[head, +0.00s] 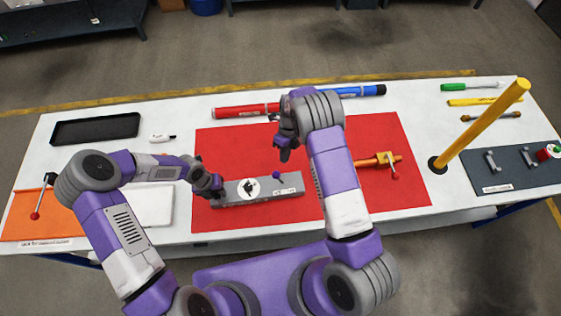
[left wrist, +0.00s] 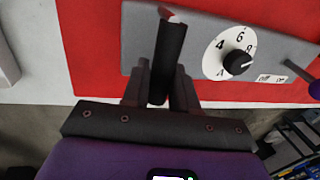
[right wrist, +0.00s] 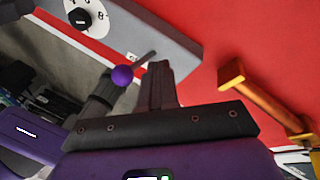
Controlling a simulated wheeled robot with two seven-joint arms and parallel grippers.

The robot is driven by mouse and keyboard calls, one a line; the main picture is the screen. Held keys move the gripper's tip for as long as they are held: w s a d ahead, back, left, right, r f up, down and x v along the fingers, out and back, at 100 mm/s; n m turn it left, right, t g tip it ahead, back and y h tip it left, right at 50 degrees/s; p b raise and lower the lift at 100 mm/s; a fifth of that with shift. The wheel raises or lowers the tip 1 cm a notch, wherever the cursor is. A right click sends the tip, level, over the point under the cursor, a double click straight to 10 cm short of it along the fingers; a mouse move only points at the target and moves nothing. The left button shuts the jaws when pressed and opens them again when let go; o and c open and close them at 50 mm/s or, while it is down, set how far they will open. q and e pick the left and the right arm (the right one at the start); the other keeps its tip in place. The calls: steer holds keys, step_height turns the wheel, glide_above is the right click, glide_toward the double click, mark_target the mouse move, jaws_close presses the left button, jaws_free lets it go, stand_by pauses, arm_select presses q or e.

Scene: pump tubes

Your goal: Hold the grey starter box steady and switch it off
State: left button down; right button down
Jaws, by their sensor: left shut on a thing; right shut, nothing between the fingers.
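The grey starter box (head: 292,184) lies on the red mat. It has a white dial with a black knob (left wrist: 237,63) and a lever with a purple ball (head: 276,174) near its right end. My left gripper (head: 215,184) is at the box's left end, shut on an upright dark handle (left wrist: 170,50). My right gripper (head: 285,153) is shut and empty, above and behind the lever. In the right wrist view the purple ball (right wrist: 122,75) is just left of the shut fingers (right wrist: 160,80); I cannot tell whether they touch.
The red mat (head: 400,140) also holds an orange pipe piece with a red-tipped lever (head: 385,160). Red and blue tubes (head: 238,111) lie behind. A black tray (head: 95,129) is at the back left.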

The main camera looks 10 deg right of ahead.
steer(key=shift+s+a, duration=1.15)
steer(key=shift+s, duration=0.05)
